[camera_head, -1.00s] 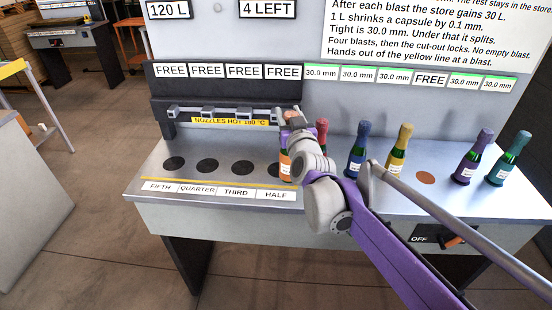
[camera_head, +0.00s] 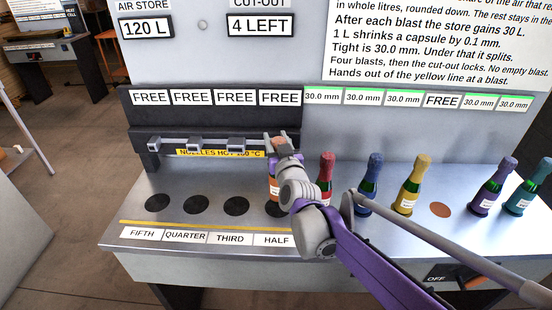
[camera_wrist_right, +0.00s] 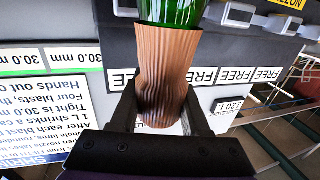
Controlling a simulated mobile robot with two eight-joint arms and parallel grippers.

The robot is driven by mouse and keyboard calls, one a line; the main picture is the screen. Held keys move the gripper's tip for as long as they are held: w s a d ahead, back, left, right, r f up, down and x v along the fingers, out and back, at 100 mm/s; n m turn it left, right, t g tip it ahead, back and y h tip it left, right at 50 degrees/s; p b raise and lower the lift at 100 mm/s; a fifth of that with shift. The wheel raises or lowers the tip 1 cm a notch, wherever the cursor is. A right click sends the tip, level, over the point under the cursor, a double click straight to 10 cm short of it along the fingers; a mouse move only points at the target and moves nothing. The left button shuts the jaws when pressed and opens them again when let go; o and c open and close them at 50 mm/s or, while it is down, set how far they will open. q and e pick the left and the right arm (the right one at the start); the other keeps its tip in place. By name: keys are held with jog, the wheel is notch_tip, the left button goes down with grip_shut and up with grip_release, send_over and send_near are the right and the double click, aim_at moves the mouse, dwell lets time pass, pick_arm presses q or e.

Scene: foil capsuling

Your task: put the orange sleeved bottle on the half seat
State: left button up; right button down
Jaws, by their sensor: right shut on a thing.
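The orange sleeved bottle (camera_head: 273,188) is at the half seat (camera_head: 271,209), mostly behind my right arm in the head view. My right gripper (camera_head: 283,146) is shut on its upper part. In the right wrist view, the ribbed orange sleeve (camera_wrist_right: 166,70) sits between the two fingers (camera_wrist_right: 160,108), with green glass above it in the picture. The half seat is a dark disc behind the HALF label (camera_head: 272,240), partly hidden by my arm. Whether the bottle's base touches the seat is hidden. My left gripper is out of view.
Dark empty seats, fifth (camera_head: 158,202), quarter (camera_head: 196,204) and third (camera_head: 236,206), lie left. A red bottle (camera_head: 326,180) stands close right, then blue (camera_head: 371,180) and yellow (camera_head: 412,185) ones. A nozzle bar (camera_head: 195,145) runs behind the seats. A yellow line (camera_head: 180,225) runs in front.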

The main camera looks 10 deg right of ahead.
jog(key=shift+w+f, duration=0.1)
jog(key=shift+f, duration=2.15)
jog(key=shift+f, duration=0.2)
jog(key=shift+c, duration=1.9)
grip_release()
jog(key=shift+r, duration=0.2)
